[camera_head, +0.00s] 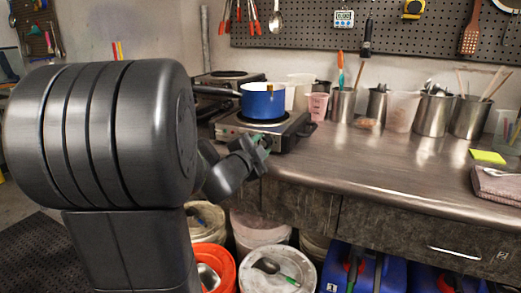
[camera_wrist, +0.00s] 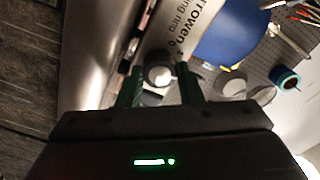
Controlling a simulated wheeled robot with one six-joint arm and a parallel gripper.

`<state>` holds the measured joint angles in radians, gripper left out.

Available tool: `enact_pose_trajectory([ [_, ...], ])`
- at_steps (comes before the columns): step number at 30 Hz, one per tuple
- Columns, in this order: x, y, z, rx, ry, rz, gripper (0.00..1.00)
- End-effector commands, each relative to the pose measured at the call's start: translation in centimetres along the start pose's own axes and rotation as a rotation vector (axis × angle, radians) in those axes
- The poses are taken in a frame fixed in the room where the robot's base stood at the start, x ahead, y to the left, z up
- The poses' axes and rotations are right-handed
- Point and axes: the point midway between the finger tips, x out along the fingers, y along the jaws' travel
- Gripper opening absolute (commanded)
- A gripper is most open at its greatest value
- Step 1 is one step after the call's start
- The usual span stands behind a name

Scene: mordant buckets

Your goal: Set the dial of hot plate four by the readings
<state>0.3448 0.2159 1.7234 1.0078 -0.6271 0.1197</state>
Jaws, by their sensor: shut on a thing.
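The near hot plate (camera_head: 295,130) stands at the left end of the metal bench, with a blue pot (camera_head: 263,104) on it. My gripper (camera_head: 264,143) is at its front edge. In the wrist view my two green-tipped fingers (camera_wrist: 160,80) are closed on either side of a round grey dial (camera_wrist: 158,70). The dial's mark and setting are not readable. The blue pot also shows in the wrist view (camera_wrist: 225,35).
Another hot plate (camera_head: 228,77) stands behind, partly hidden. Steel pots (camera_head: 433,116) with tools line the bench back. A small timer (camera_head: 344,18) hangs on the pegboard; its digits are unreadable. A yellow note (camera_head: 488,157) lies at right. Buckets (camera_head: 276,270) stand below; the bench's middle is clear.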

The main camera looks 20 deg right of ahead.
Motion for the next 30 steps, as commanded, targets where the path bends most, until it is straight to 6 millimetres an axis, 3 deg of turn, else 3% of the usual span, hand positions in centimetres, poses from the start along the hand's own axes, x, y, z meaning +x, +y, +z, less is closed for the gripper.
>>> enact_pose_trajectory([
  [17,-0.04,0.12,0.05,0.032,-0.001,0.003,0.1],
  [18,-0.04,0.12,0.05,0.032,-0.001,0.003,0.39],
  [21,-0.03,0.1,0.04,0.032,-0.001,0.002,0.55],
  [30,-0.5,-0.06,0.01,0.032,-0.001,0.0,0.55],
])
